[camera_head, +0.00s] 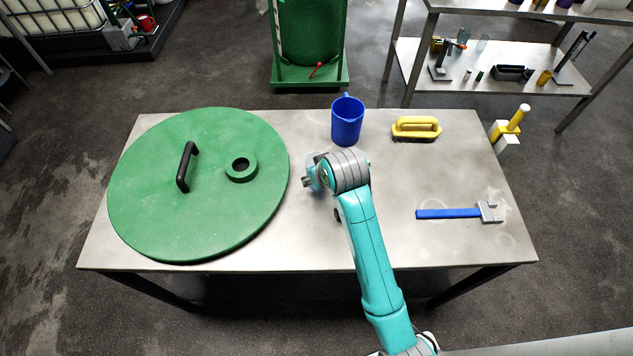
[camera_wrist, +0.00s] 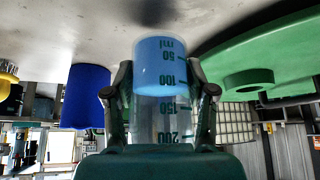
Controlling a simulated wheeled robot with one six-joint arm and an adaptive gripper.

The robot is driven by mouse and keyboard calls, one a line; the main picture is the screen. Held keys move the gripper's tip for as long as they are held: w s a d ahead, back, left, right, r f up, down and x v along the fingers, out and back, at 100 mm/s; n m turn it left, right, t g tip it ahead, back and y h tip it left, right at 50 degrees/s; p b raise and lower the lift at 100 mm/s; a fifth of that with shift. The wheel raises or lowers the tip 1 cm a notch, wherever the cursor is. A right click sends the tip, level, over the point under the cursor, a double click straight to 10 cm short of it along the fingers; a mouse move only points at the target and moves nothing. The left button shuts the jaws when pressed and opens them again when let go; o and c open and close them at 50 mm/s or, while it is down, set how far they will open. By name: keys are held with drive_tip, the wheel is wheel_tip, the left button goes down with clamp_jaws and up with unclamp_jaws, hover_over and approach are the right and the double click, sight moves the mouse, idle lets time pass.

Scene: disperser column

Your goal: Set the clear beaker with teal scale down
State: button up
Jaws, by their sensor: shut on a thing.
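The clear beaker with teal scale (camera_wrist: 165,120) is between the two fingers of my gripper (camera_wrist: 158,85) in the wrist view, which shows the scene upside down. The gripper is shut on its sides. Pale blue liquid fills its lower part, and the beaker looks upright. Its base is close to the grey table top (camera_wrist: 80,25), with a dark shadow beside it; I cannot tell if it touches. In the head view, my wrist hides most of the gripper and beaker, between the green lid and the blue mug.
Bare table shows in front of the lid's right side and around the hammer.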

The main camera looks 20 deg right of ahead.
drive_tip(key=shift+f, duration=2)
drive_tip(key=shift+f, duration=0.15)
drive_tip(key=o, duration=1.2)
